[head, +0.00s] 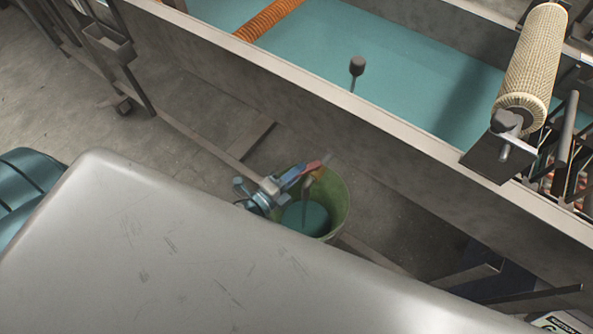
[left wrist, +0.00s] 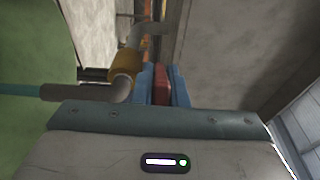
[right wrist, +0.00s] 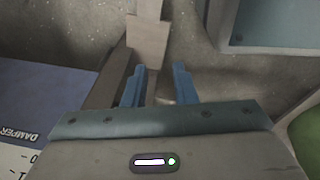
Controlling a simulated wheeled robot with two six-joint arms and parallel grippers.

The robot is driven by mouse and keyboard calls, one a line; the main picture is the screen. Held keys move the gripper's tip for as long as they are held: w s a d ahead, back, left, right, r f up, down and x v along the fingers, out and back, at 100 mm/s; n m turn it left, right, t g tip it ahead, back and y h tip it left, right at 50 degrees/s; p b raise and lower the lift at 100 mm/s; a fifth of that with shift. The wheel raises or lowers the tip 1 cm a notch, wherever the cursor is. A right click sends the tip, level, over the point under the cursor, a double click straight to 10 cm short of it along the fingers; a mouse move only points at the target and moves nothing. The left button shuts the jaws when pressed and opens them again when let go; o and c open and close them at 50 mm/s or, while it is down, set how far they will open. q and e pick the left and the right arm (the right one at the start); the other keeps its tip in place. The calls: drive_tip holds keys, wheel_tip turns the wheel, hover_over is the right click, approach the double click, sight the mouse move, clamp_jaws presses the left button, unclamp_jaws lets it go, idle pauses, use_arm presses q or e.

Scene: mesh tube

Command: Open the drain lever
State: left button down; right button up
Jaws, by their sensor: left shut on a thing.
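The red drain lever (head: 314,166) shows over the green bucket in the head view. My left gripper (head: 290,180) reaches it from the left, below the tank wall. In the left wrist view the red lever (left wrist: 162,84) sits between the blue fingers of my left gripper (left wrist: 163,82), which are shut on it. A brass valve body (left wrist: 126,64) and a grey pipe (left wrist: 75,92) are just left of it. A teal streak like liquid (left wrist: 20,90) extends from the pipe's end. My right gripper (right wrist: 160,82) is open and empty; the head view does not show it.
The green bucket (head: 338,205) holds teal liquid (head: 305,216) below the pipe. The long tank (head: 400,125) of teal liquid stands behind it. A roller (head: 530,60) sits at the tank's right end. A panel marked DAMPER (right wrist: 40,100) is left of my right gripper.

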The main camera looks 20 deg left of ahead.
use_arm(q)
drive_tip(key=c, duration=1.4)
unclamp_jaws()
drive_tip(key=shift+c, duration=0.2)
